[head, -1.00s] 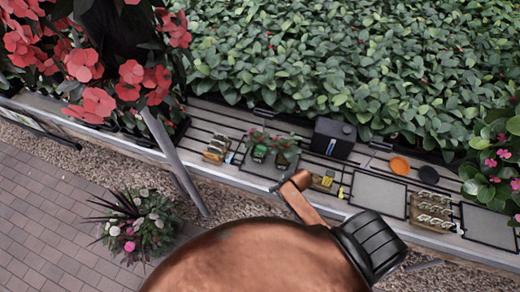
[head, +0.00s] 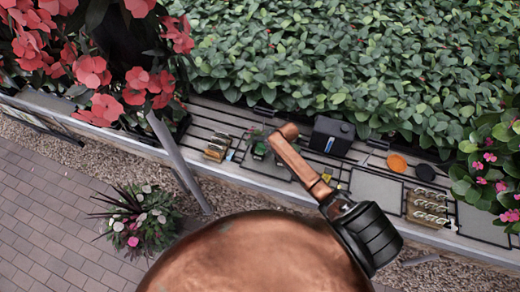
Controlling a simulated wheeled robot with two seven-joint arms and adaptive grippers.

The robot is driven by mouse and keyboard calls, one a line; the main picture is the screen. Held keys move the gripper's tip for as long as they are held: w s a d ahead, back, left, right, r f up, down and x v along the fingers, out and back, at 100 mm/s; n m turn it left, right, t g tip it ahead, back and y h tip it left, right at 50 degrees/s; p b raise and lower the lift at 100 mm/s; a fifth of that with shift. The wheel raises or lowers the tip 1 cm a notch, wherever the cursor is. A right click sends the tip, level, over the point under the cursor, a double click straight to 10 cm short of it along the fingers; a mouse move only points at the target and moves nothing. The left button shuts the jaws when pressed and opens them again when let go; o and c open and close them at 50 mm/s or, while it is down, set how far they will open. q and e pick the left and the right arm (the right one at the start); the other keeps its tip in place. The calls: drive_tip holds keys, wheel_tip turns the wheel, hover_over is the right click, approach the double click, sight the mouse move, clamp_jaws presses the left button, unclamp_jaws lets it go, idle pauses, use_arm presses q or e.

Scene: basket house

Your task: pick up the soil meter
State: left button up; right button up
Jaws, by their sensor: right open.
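I cannot tell surely which small thing is the soil meter. A small green item with a pale label (head: 260,149) stands by potted plants on the slatted bench. A small yellow item (head: 327,175) lies further right, partly hidden. My right gripper (head: 289,134) reaches over the bench, a copper-coloured bar with a bent tip beyond a black ribbed joint. Its tip appears just right of the green item and partly covers the potted plants. Nothing shows held in it; whether it touches anything is unclear. My left gripper is out of view.
A black box (head: 332,132) stands behind the tip. Orange (head: 397,163) and black discs (head: 426,172) lie right, near a crate of jars (head: 428,206). Grey mats (head: 376,192) are bare. Dense leaves border the back; a slanted grey post (head: 178,158) stands left.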

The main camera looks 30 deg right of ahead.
sight(263, 146)
drive_tip(key=shift+x, duration=1.65)
drive_tip(key=shift+c, duration=0.3)
drive_tip(key=c, duration=1.3)
